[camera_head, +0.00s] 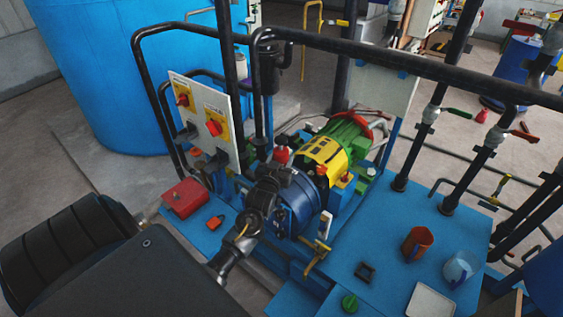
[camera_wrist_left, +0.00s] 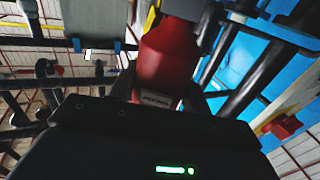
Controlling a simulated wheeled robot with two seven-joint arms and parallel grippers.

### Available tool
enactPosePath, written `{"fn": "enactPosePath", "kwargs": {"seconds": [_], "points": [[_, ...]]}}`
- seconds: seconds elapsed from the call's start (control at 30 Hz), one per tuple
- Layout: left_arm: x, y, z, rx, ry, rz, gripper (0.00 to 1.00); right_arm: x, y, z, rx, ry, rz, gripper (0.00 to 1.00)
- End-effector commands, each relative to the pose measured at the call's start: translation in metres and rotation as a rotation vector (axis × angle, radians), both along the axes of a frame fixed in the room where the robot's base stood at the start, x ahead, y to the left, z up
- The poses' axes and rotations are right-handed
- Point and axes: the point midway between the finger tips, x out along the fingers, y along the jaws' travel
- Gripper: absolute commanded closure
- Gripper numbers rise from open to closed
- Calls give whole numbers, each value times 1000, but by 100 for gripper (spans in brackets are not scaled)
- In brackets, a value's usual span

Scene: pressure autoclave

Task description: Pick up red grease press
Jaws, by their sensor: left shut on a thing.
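The red grease press (camera_wrist_left: 167,62) fills the upper middle of the left wrist view, close to the camera. It has a red body with a pale label low on it and a yellow and dark part near its top. My left gripper (camera_wrist_left: 160,95) is shut on it, with dark fingers at either side of the red body. In the head view a large dark part of my left arm covers the lower left. I cannot make out the press there. My right gripper is in neither view.
A blue platform carries a pump with a green and yellow motor (camera_head: 325,155), a red box (camera_head: 185,198), an orange cup (camera_head: 417,243) and a white tray (camera_head: 431,301). Black rails and pipes (camera_head: 420,65) cross above it. A large blue tank (camera_head: 125,75) stands behind.

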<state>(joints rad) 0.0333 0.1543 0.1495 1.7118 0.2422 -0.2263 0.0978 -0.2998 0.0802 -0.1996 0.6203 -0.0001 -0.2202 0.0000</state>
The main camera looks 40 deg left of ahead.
Motion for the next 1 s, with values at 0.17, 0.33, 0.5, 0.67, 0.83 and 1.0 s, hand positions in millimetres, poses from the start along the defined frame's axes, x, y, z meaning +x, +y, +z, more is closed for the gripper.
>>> {"fn": "enactPosePath", "kwargs": {"seconds": [0.17, 0.33, 0.5, 0.67, 0.83, 1.0], "points": [[0, 0, 2, 0, -3, 0, 90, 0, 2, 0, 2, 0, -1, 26], [0, 0, 7, 1, -5, 0, 90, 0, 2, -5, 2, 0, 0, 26], [1, 0, 25, 2, -9, 0, 90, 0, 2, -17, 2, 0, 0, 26], [-18, -1, 51, 3, -6, 0, 90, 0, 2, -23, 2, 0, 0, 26], [-50, -1, 89, 5, -9, -1, 90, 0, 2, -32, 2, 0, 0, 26], [-91, -2, 107, 4, -4, -1, 90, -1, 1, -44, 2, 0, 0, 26]]}}
